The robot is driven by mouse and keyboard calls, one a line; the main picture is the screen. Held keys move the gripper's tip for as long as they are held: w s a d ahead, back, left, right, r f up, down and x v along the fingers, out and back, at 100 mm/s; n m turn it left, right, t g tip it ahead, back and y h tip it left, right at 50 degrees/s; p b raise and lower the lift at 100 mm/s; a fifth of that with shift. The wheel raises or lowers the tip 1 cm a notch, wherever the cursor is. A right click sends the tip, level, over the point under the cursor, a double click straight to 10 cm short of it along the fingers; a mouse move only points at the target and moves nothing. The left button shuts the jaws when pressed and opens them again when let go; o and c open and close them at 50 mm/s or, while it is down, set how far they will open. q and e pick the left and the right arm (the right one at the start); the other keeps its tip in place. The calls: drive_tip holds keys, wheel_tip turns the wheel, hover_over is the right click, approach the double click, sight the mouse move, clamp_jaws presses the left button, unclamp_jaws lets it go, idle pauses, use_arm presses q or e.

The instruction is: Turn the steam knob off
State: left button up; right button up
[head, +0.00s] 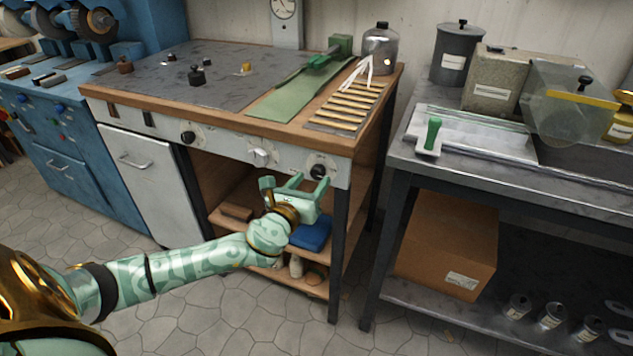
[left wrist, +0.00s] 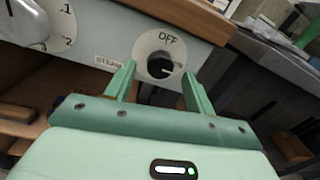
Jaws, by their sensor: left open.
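A black knob (head: 319,172) on a pale round dial sits at the right end of the workbench's front panel. In the left wrist view the black knob (left wrist: 160,66) shows close up, with "OFF" printed above it and its light mark pointing to the right. My left gripper (head: 308,183) is open just in front of and below this knob. In the wrist view the left gripper's fingers (left wrist: 158,72) stand either side of the knob, with no clear contact. My right gripper is not visible.
A silver knob (head: 259,158) and another black knob (head: 188,138) sit farther left on the panel. Below is an open shelf with a blue folded item (head: 311,235). A metal table (head: 400,155) stands to the right, across a narrow gap.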

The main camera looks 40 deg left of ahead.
use_arm(q)
drive_tip(key=shift+w+a, duration=0.25)
drive_tip(key=shift+w, duration=0.95)
drive_tip(key=c, duration=1)
